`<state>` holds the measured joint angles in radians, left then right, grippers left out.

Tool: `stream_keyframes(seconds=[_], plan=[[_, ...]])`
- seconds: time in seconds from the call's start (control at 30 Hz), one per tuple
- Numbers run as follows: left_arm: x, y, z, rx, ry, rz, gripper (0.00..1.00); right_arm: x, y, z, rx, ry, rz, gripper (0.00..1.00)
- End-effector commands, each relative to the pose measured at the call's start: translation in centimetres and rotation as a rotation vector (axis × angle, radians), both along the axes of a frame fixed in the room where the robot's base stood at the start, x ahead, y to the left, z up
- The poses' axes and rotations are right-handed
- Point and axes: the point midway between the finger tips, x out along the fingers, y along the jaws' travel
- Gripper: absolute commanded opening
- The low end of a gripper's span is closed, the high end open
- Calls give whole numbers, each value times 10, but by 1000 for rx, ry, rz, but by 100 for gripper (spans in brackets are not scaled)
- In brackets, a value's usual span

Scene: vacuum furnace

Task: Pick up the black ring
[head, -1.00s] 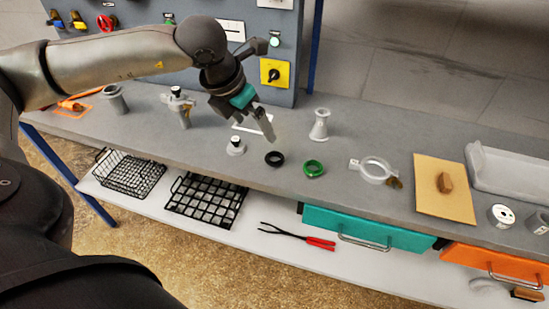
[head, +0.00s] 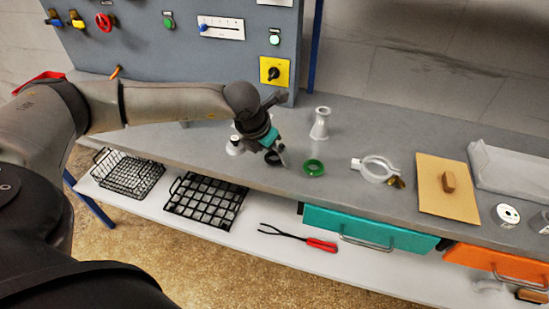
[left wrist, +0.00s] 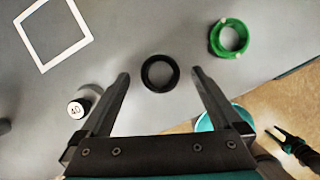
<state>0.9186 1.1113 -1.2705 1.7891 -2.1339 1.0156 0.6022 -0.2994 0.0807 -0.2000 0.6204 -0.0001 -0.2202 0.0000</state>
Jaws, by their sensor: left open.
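The black ring (left wrist: 147,80) lies flat on the grey bench, between and just beyond the fingertips of my left gripper (left wrist: 160,76) in the left wrist view. In the head view the black ring (head: 272,158) is partly hidden by my left gripper (head: 277,153), which is just above it. The left gripper is open and empty, with its fingers apart on either side of the ring. My right gripper is not in view.
A green ring (head: 314,168) lies right of the black ring. A flanged fitting (head: 320,124) stands behind it. A clamp ring (head: 376,169) and a brown board (head: 447,188) lie farther right. A small pale weight-like piece (left wrist: 76,108) is close to the left finger.

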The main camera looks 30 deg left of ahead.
Motion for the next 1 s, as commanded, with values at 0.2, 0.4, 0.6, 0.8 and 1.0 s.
stream_keyframes(seconds=[0.2, 0.4, 0.6, 0.8, 1.0], plan=[[1, 0, -3, 0, -1, 0, 100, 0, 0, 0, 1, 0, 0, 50], [1, 0, -3, 0, -1, 0, 84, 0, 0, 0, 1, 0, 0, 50], [1, 0, -2, 0, 0, 0, 61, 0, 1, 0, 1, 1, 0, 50], [1, 0, -2, 0, 0, 0, 39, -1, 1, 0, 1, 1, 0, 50], [1, 0, -3, 0, 0, 0, 16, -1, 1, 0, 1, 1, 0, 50]])
